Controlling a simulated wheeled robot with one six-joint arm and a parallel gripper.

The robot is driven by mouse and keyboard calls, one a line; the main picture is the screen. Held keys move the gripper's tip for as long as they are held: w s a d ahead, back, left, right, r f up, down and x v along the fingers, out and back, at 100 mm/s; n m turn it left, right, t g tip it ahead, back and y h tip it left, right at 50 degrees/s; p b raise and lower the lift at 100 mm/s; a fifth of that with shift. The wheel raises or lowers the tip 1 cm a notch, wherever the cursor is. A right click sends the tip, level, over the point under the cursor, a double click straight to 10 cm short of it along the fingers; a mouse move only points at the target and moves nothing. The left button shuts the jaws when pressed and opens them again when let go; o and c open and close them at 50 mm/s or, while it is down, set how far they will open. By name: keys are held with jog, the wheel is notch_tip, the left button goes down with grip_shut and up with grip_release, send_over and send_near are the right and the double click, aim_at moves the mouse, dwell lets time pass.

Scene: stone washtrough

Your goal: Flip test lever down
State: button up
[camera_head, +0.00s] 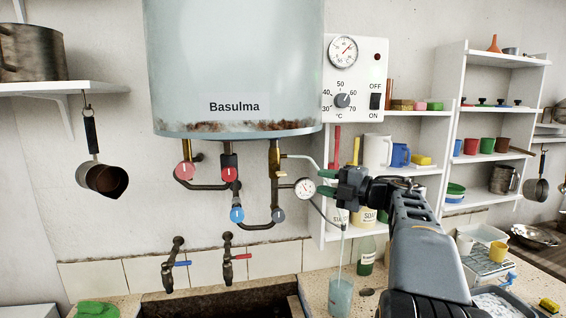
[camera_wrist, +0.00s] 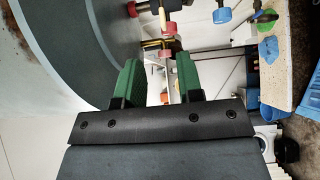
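A brass valve (camera_head: 274,158) hangs under the right side of the water heater. A short pale lever (camera_head: 290,156) appears to stick out from it to the right, roughly level; I cannot be sure it is the test lever. My gripper (camera_head: 324,182) is to the right of the valve and points left, with green finger pads apart and nothing held. It looks close to the pressure gauge (camera_head: 305,188). In the wrist view, my gripper (camera_wrist: 156,72) is open, and a brass fitting (camera_wrist: 152,44) and small red-ended parts (camera_wrist: 169,49) show beyond the gap between the fingers.
The heater tank (camera_head: 236,70) is above left of my gripper, and its curved side (camera_wrist: 70,45) fills the left of the wrist view. Red and blue valve knobs (camera_head: 237,214) sit on the pipes below. A control box (camera_head: 356,80) and shelves (camera_head: 400,185) are behind right.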

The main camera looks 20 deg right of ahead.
aim_at(281, 172)
jog(key=shift+n+g, duration=0.3)
jog(key=p+x, duration=0.3)
jog(key=x, duration=0.8)
jog(key=shift+w+a+r+p, duration=0.15)
jog(key=shift+w+a+p, duration=0.15)
jog(key=shift+p, duration=0.1)
jog(key=shift+w+a, duration=0.5)
jog(key=shift+w, duration=0.05)
jog(key=shift+c, duration=0.2)
grip_shut()
